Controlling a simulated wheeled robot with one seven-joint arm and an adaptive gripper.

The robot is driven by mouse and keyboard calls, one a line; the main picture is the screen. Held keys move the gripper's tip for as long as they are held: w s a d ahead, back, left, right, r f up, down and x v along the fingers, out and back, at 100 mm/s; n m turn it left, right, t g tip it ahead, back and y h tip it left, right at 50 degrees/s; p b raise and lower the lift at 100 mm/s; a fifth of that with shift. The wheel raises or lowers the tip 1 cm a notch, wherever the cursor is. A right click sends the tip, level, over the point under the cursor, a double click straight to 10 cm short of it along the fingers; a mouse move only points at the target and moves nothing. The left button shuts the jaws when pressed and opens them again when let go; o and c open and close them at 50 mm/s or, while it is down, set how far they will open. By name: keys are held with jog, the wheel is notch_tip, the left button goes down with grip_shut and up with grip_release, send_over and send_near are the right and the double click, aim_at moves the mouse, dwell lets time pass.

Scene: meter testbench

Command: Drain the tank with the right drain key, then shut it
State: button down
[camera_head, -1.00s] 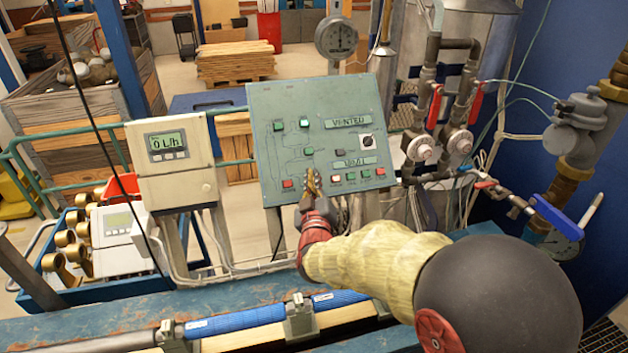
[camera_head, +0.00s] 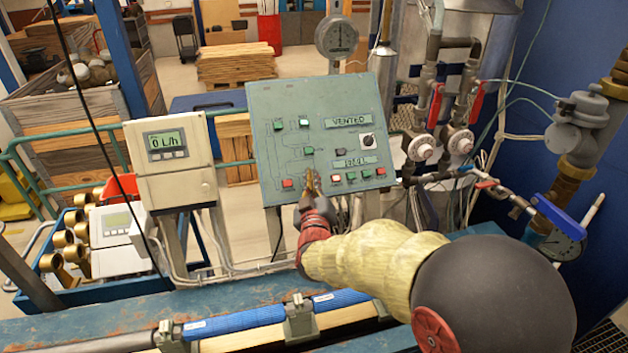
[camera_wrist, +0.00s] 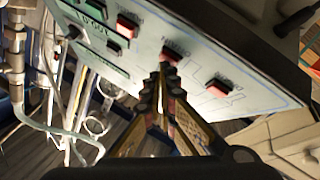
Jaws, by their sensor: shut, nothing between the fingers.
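The grey-green control panel (camera_head: 262,105) stands upright in the middle of the head view, with two displays, a black knob (camera_head: 367,141) and several red and green buttons. The upper display (camera_head: 348,121) reads "VENTED"; the lower display's text (camera_head: 356,161) is too small to read surely. My gripper (camera_head: 310,172) is shut and empty, its fingertips at the panel's lower row. In the wrist view the fingertips (camera_wrist: 163,70) are right at the middle red button (camera_wrist: 172,50), between two other red buttons; contact cannot be told. In the head view my fingers hide that button.
A meter (camera_head: 166,143) left of the panel reads 0 L/h. Pipes with red-handled valves (camera_head: 435,105) and a blue-handled valve (camera_head: 559,215) stand to the right. A blue pipe (camera_head: 240,319) lies clamped along the bench in front. A round gauge (camera_head: 336,37) is behind the panel.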

jog(key=shift+w+f, duration=0.1)
jog(key=shift+f, duration=0.05)
dwell(0.6)
jog(key=shift+s+d+r, duration=0.15)
jog(key=shift+s+r, duration=0.4)
jog(key=shift+s, duration=0.05)
jog(key=shift+s+d+r+p, duration=0.25)
jog(key=shift+s+r+p, duration=0.3)
jog(key=shift+s+r, duration=0.35)
jog(key=shift+s+d+r+p, duration=0.25)
jog(key=shift+s+r+p, duration=0.25)
jog(key=shift+s+r, duration=0.35)
jog(key=shift+s+d+r, duration=0.1)
jog(key=shift+s+r, duration=0.15)
jog(key=shift+s, duration=0.15)
dwell(4.5)
